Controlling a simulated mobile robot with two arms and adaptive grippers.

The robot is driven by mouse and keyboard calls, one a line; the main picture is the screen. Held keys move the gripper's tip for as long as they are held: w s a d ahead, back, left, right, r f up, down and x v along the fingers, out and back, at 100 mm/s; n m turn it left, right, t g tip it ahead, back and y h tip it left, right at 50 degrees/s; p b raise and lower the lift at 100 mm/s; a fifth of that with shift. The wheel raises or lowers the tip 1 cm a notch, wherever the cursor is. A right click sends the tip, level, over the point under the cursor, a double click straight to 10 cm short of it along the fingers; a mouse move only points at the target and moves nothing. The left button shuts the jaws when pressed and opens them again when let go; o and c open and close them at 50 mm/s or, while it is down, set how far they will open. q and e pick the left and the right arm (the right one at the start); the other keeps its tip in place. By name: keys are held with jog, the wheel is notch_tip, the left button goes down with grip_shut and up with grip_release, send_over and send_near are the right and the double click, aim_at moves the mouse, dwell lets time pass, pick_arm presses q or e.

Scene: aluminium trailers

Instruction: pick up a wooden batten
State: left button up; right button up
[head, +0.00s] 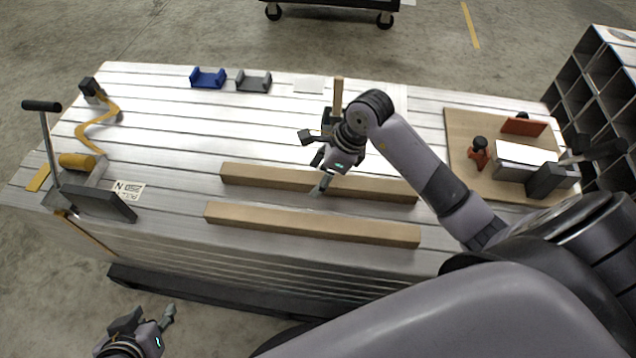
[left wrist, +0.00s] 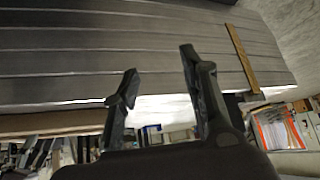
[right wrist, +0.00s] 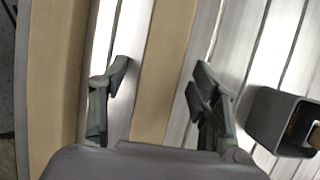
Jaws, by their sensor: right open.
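Two long light wooden battens lie side by side across the trailer bed: the far batten (head: 265,178) and the near batten (head: 310,224). My right gripper (head: 318,162) is open and empty over the middle of the far batten. In the right wrist view, the far batten (right wrist: 165,70) runs between the spread fingers (right wrist: 158,80), and the near batten (right wrist: 55,80) lies to the left. I cannot tell how far the fingertips are above the bed. My left gripper (head: 150,318) is open and empty, off the bed's near edge; its spread fingers (left wrist: 158,65) show in its wrist view.
A short wooden piece (head: 338,92) stands in a dark square socket (head: 328,117) behind the right gripper. Blue (head: 208,78) and grey (head: 254,81) brackets lie at the back.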

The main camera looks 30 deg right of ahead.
jog(key=shift+w+a+f, duration=0.1)
jog(key=shift+a+f, duration=0.05)
jog(key=shift+f, duration=0.35)
jog(key=shift+c, duration=0.2)
grip_shut()
dwell(0.3)
